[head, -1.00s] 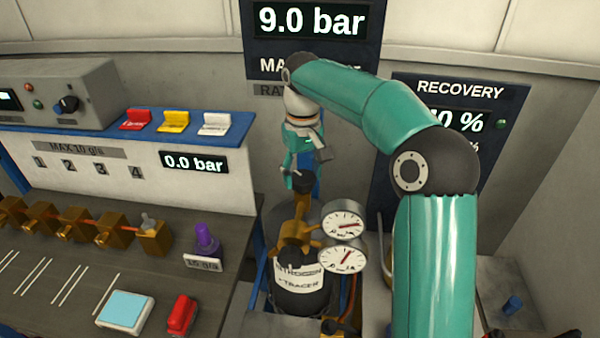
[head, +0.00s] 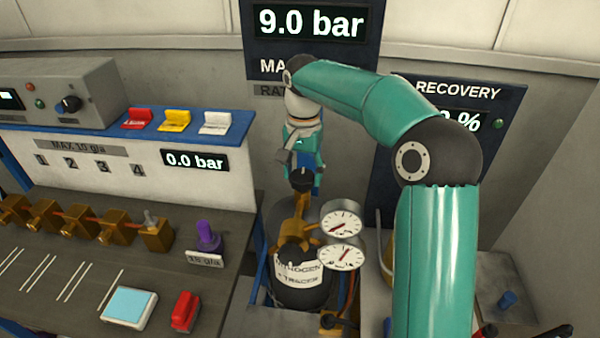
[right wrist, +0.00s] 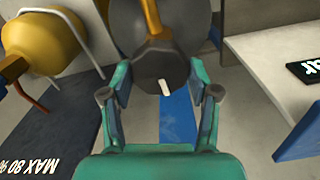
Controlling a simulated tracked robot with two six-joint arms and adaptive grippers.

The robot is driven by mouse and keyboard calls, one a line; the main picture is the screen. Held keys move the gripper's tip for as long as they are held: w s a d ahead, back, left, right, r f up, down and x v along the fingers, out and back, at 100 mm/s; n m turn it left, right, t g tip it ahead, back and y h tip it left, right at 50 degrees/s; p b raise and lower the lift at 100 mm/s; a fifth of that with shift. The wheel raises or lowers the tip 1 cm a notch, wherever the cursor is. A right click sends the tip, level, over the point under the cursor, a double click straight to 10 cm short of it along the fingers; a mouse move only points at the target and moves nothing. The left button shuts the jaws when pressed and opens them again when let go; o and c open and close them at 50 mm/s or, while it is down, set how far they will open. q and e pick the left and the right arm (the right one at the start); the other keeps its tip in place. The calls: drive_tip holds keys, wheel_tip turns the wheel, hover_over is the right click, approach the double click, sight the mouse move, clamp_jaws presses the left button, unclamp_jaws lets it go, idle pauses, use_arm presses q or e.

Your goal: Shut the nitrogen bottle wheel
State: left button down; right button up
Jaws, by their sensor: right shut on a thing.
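The nitrogen bottle (head: 300,292) stands upright, black with a white label reading nitrogen and tracer. A brass valve (head: 292,225) rises from its top and carries a small black wheel (head: 302,181). My right gripper (head: 303,172) reaches down over the wheel and is shut on it. In the right wrist view, the dark wheel (right wrist: 160,66) with a white mark shows between my right fingers (right wrist: 160,92). The upper gauge (head: 341,219) has its needle at the lower left. The lower gauge (head: 341,257) has its needle pointing up and right. My left gripper is out of view.
A bench (head: 170,285) with brass blocks, a purple valve (head: 208,236) and a red switch (head: 186,311) is on the left. A display (head: 312,25) reads 9.0 bar. A recovery panel (head: 458,92) is partly hidden behind my right arm.

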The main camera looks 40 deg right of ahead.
sight(303, 174)
drive_tip(key=shift+d+r+m, duration=0.1)
drive_tip(key=shift+m, duration=0.3)
drive_tip(key=o, duration=1.2)
drive_tip(key=shift+c, duration=0.2)
wheel_tip(303, 174, up, 12)
idle(0.4)
